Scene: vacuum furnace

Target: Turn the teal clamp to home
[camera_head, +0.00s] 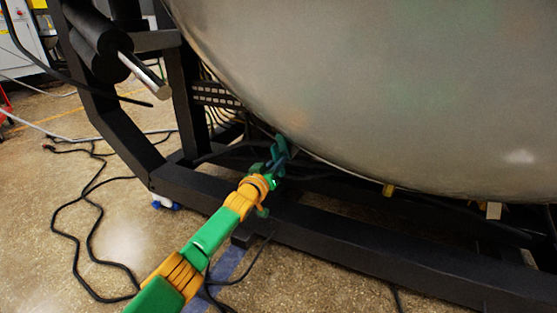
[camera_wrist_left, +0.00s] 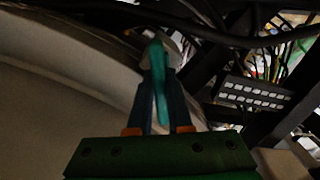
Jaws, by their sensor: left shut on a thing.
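The teal clamp (camera_head: 281,149) sits low under the edge of the big grey furnace vessel (camera_head: 380,90), near the black frame. In the left wrist view the teal clamp (camera_wrist_left: 158,82) is a narrow upright piece between the two dark fingers. My left gripper (camera_head: 276,160) reaches it from the lower left on a green and yellow arm. The left gripper (camera_wrist_left: 158,90) is shut on the clamp. The fingers partly hide the clamp in both views. My right gripper is in neither view.
A black frame beam (camera_head: 360,235) runs below the vessel. A slotted panel (camera_wrist_left: 253,93) and bundled wires are to the right of the fingers in the wrist view. Black cables (camera_head: 90,215) lie on the speckled floor. A dark cable crosses above the clamp in the wrist view.

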